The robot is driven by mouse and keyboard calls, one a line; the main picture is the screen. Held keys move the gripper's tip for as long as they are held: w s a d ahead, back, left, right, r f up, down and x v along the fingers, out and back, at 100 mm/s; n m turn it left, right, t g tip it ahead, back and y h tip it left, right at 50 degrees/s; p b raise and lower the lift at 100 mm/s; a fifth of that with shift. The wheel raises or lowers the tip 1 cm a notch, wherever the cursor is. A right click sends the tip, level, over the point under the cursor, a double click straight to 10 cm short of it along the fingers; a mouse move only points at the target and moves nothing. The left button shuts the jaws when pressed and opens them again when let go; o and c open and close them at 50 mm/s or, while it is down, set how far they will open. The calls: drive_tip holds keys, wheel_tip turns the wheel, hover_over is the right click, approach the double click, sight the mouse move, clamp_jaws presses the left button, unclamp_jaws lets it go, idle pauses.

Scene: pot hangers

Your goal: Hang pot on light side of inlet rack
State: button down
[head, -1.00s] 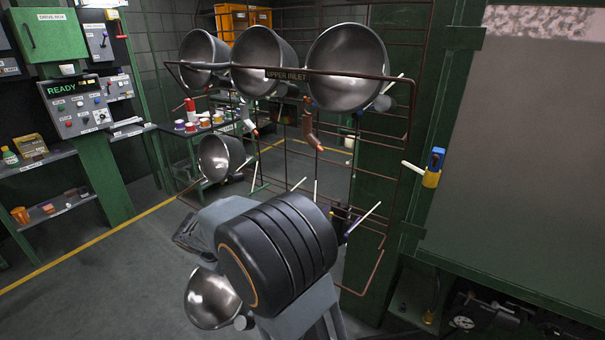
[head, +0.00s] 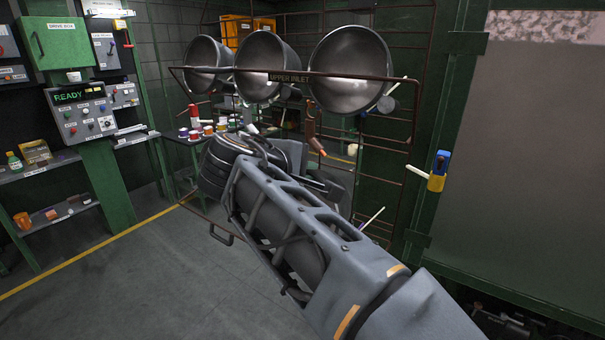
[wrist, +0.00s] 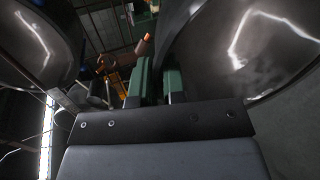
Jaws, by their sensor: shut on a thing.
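The wire rack (head: 345,77) carries an "UPPER INLET" label on its top bar. Three steel pots hang along it: left (head: 203,62), middle (head: 260,62) and right (head: 342,65). Another pot (wrist: 40,38) shows at the upper left.
Orange-tipped hooks (head: 314,133) and pale pegs (head: 372,218) stick out of the rack. A table with small tins (head: 207,130) is behind it. A green post and grey panel (head: 510,150) stand at the right. The floor (head: 150,285) at left is clear.

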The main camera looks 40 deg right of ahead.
drive_tip(key=b+x, duration=0.1)
drive_tip(key=x, duration=1.7)
drive_tip(key=shift+d+f, duration=0.15)
drive_tip(key=shift+f, duration=0.05)
drive_tip(key=shift+w+f+b, duration=0.15)
drive_tip(key=shift+f+b, duration=0.05)
drive_tip(key=shift+b, duration=0.25)
idle(0.7)
drive_tip(key=c, duration=1.1)
unclamp_jaws()
drive_tip(key=shift+f, duration=0.1)
